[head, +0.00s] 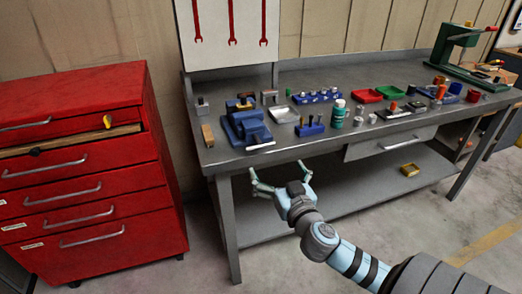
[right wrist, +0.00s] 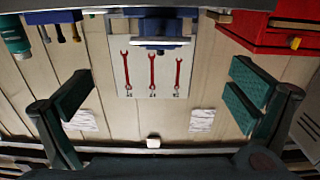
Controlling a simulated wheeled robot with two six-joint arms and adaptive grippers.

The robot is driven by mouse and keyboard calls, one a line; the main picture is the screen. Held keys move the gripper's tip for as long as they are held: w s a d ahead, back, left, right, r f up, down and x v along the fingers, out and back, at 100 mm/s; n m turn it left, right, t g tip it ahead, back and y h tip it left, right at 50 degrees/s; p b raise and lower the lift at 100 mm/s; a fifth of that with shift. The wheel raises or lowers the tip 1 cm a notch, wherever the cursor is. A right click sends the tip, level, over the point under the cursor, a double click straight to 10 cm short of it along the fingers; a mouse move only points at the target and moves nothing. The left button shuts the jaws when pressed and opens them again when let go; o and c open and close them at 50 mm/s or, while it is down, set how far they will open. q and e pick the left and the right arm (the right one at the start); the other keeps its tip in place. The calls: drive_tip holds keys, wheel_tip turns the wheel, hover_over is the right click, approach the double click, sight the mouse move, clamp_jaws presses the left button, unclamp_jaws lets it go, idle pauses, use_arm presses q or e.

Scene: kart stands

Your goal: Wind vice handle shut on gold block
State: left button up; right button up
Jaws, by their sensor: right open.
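The blue vice (head: 246,125) stands on the workbench near its front left edge. Its pale bar handle (head: 261,146) lies roughly level at the vice's front, by the bench edge. My right gripper (head: 279,172) is open and empty, in front of and below the bench edge, apart from the handle. In the right wrist view the vice (right wrist: 160,28) and handle (right wrist: 160,46) show at the top, beyond the spread fingers. My left gripper is out of view.
The workbench (head: 300,152) holds a green bottle (head: 338,113), a blue tool block (head: 310,128), a grey tray (head: 284,114) and coloured bins right of the vice. A wooden block (head: 208,135) stands left of it. A red drawer cabinet (head: 80,165) stands at the left.

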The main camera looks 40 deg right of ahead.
sight(261, 147)
drive_tip(key=x, duration=1.2)
drive_tip(key=shift+f, duration=0.1)
drive_tip(key=c, duration=1.1)
